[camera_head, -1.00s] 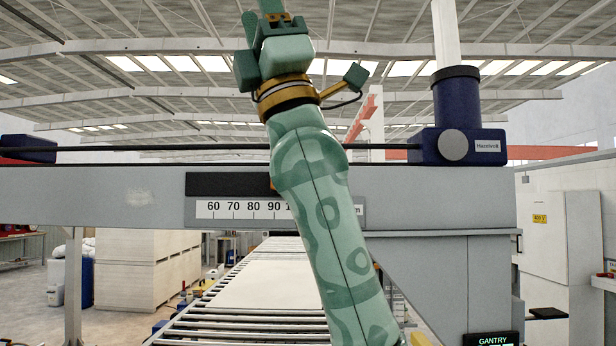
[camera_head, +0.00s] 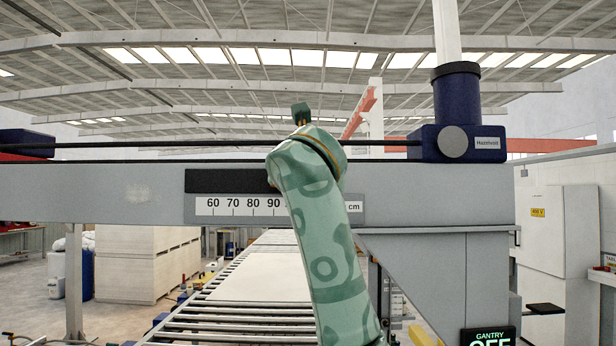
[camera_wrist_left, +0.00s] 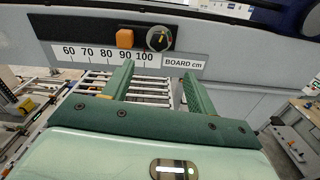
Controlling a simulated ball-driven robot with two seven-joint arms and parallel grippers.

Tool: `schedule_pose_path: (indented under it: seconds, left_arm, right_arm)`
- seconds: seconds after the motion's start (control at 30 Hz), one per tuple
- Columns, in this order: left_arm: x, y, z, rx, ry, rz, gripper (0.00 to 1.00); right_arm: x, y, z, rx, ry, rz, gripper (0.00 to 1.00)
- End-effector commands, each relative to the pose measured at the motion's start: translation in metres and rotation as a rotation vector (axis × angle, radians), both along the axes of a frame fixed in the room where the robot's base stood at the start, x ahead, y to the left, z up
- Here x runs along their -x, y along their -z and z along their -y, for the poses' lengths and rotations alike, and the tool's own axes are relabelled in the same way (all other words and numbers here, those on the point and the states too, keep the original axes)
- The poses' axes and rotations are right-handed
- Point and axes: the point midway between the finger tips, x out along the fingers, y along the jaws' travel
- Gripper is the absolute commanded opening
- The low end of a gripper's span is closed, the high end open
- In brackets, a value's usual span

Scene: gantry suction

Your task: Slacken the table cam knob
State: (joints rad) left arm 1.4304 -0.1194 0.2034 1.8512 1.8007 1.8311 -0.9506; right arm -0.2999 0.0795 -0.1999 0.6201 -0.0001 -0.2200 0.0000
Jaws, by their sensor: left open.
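In the head view the black plate (camera_head: 228,181) shows, but my left arm hides the knob. I cannot tell whether this is the table cam knob. My right gripper is not in view.
A grey beam (camera_head: 110,196) with a centimetre scale (camera_head: 240,207) spans the front. A blue suction unit (camera_head: 458,143) stands on it at right. A GANTRY display (camera_head: 490,337) is lower right. A roller conveyor (camera_head: 225,323) with a pale board (camera_head: 265,277) lies beyond.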

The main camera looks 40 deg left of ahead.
Motion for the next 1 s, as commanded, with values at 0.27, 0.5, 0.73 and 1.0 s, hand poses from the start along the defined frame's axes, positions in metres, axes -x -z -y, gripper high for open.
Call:
schedule_pose_path:
  seconds: [0.27, 0.5, 0.73, 1.0]
  left_arm:
    - [-0.055, -0.004, -0.047, 0.001, -0.004, -0.005, 0.57]
    - [-0.088, -0.003, -0.076, 0.001, -0.004, -0.001, 0.57]
    - [-0.099, 0.0, -0.084, 0.001, -0.002, 0.0, 0.57]
    - [-0.099, 0.0, -0.084, 0.001, -0.003, 0.001, 0.44]
  right_arm:
    - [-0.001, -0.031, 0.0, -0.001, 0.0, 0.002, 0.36]
    - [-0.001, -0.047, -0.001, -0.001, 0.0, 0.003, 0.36]
    - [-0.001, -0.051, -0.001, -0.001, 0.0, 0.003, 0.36]
    - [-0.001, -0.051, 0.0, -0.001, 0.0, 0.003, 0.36]
